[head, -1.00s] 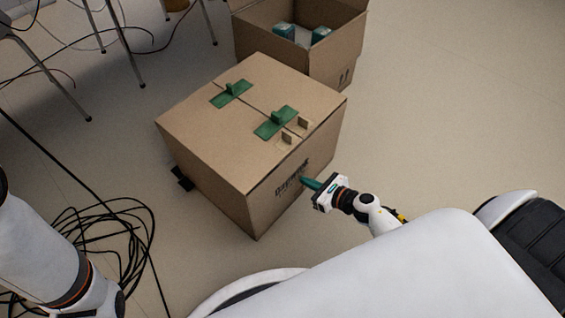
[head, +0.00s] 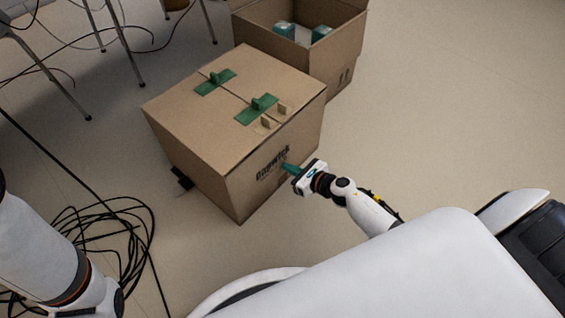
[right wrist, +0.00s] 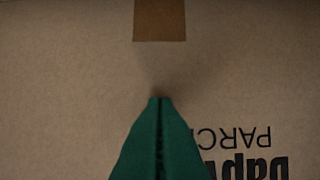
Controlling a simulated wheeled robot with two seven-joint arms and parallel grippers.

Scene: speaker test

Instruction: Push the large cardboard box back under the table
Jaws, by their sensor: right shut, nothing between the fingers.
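The large cardboard box (head: 205,130) stands closed on the floor in the middle of the head view, with green pieces and small cardboard tabs on its top. My right gripper (head: 288,168) is shut and empty, its green fingertips at the box's printed side. In the right wrist view the shut fingers (right wrist: 158,105) point at the cardboard side (right wrist: 70,80), at or very near its surface, beside dark lettering and below a brown patch. My left arm shows at the lower left of the head view, but its gripper is out of view. The table's top is not in view; thin metal legs (head: 125,50) show at the upper left.
An open cardboard box (head: 338,60) with teal and white items stands just behind the large box. Black cables (head: 105,240) lie coiled on the floor at the left, and more cables run among the legs. The floor at the right is clear.

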